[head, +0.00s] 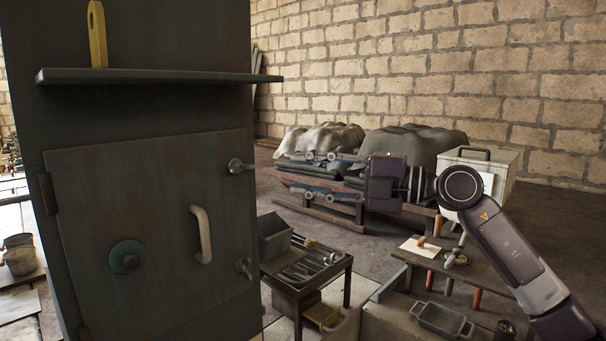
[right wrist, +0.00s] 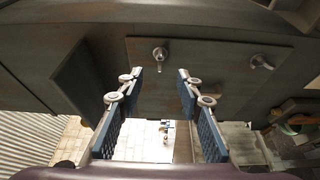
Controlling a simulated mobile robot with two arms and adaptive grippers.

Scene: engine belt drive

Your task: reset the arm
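My right arm reaches in from the right in the head view, and its gripper (head: 306,174) points left toward the dark metal cabinet (head: 140,115). Its two fingers are spread with nothing between them. The right wrist view also shows this gripper (right wrist: 158,84) open and empty, with blue pads on both fingers. The cabinet door (head: 160,200) looks closed and has a pale curved handle (head: 201,235), a round teal knob (head: 126,257) and two latches on its right edge. The fingertips appear apart from the cabinet. My left gripper is not in view.
A shelf (head: 160,76) juts from the cabinet and holds a yellow-handled tool (head: 97,35). A low tool table (head: 300,275) stands right of the cabinet. Covered sacks (head: 415,142) and a white box (head: 485,165) are behind my arm, before a brick wall (head: 420,60).

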